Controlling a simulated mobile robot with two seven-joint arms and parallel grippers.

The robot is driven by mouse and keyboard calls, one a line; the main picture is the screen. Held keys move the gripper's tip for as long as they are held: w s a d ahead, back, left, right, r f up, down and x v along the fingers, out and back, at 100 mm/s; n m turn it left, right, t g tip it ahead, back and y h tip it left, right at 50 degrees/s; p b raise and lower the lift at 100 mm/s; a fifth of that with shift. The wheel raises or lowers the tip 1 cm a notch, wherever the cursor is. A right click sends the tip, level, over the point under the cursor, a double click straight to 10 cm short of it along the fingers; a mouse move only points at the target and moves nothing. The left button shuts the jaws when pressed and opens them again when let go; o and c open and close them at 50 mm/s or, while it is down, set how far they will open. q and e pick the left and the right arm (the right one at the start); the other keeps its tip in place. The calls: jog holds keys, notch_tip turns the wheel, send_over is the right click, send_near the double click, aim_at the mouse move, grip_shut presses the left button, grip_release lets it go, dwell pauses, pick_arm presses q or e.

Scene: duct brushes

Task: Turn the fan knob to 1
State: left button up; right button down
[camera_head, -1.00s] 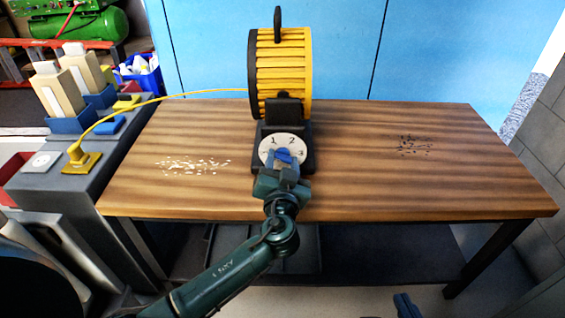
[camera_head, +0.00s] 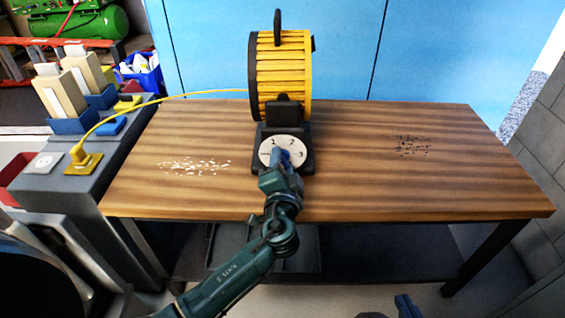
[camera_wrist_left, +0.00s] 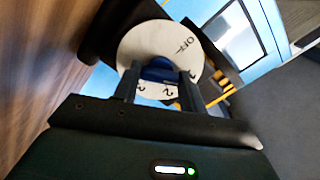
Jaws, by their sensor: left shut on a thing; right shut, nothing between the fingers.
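The yellow and black fan (camera_head: 281,72) stands upright on the wooden table. Its round white dial (camera_head: 268,151) faces up on the black base and shows the figures 1, 2 and 3; OFF is readable in the wrist view. The blue knob (camera_head: 286,156) is at the dial's middle, partly covered. My left gripper (camera_head: 287,163) is shut on the knob, its fingers on either side of it in the left wrist view (camera_wrist_left: 158,82). The setting the knob points to cannot be read. My right gripper (camera_head: 405,305) is shut and empty at the bottom edge, away from the table.
A yellow cable (camera_head: 190,94) runs from the fan to a yellow plug (camera_head: 82,160) on the grey bench at the left. White flecks (camera_head: 195,165) lie left of the fan and dark flecks (camera_head: 413,146) right of it. Much of the tabletop is clear.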

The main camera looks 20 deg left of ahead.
dwell(0.4)
pick_arm(q)
jog(key=o, duration=1)
